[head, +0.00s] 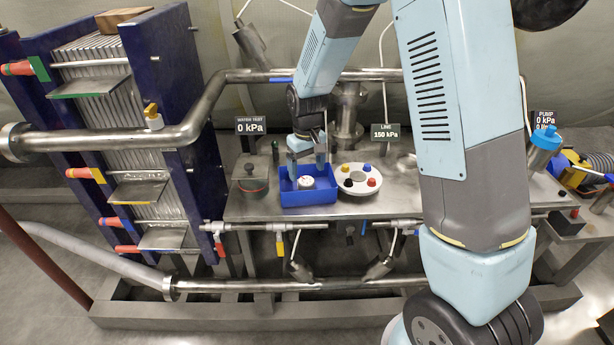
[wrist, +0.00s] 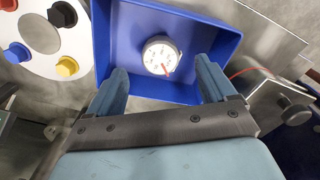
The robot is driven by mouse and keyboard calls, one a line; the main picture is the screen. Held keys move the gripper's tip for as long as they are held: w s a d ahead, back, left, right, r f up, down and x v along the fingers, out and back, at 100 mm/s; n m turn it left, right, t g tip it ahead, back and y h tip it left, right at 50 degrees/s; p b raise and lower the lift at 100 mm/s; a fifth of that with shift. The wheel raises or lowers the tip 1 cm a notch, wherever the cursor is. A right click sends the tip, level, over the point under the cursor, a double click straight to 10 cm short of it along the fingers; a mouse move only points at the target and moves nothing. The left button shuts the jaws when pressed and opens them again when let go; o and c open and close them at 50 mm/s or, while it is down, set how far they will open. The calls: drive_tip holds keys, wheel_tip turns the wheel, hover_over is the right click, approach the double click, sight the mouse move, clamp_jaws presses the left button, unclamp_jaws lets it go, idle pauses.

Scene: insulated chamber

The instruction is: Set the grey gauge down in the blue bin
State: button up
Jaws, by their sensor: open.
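The grey gauge (head: 306,181), with a round white dial and a red needle, lies in the blue bin (head: 309,198). In the wrist view the gauge (wrist: 160,56) rests face up on the floor of the bin (wrist: 115,38), apart from its walls. My gripper (head: 307,165) is over the bin, pointing down. In the wrist view the two blue fingers of my gripper (wrist: 163,82) are spread apart with nothing between them, and the gauge shows just beyond them.
A white round holder (head: 358,180) with coloured knobs stands right of the bin. A metal box (head: 250,186) stands left of it. A steel pipe (head: 240,77) runs behind and above. The bench top (head: 405,200) to the right is partly clear.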

drive_tip(key=s+d+r+m+t, duration=0.1)
drive_tip(key=s+d+r, duration=0.15)
drive_tip(key=r, duration=0.65)
drive_tip(key=s+d+r+t, duration=0.15)
drive_tip(key=d+r, duration=0.25)
drive_tip(key=r, duration=0.5)
drive_tip(key=s+d+r+m+t, duration=0.1)
drive_tip(key=s+d+r, duration=0.4)
drive_tip(key=s, duration=0.5)
drive_tip(key=s+d+r+m+t, duration=0.2)
drive_tip(key=s+d+r, duration=0.3)
drive_tip(key=s, duration=0.5)
drive_tip(key=shift+s+d+m, duration=0.4)
drive_tip(key=shift+d+m, duration=0.3)
drive_tip(key=shift+d, duration=0.45)
drive_tip(key=shift+o, duration=0.2)
drive_tip(key=shift+s, duration=0.3)
drive_tip(key=shift+o, duration=1.3)
drive_tip(key=shift+s+d+f, duration=0.1)
drive_tip(key=shift+c, duration=0.5)
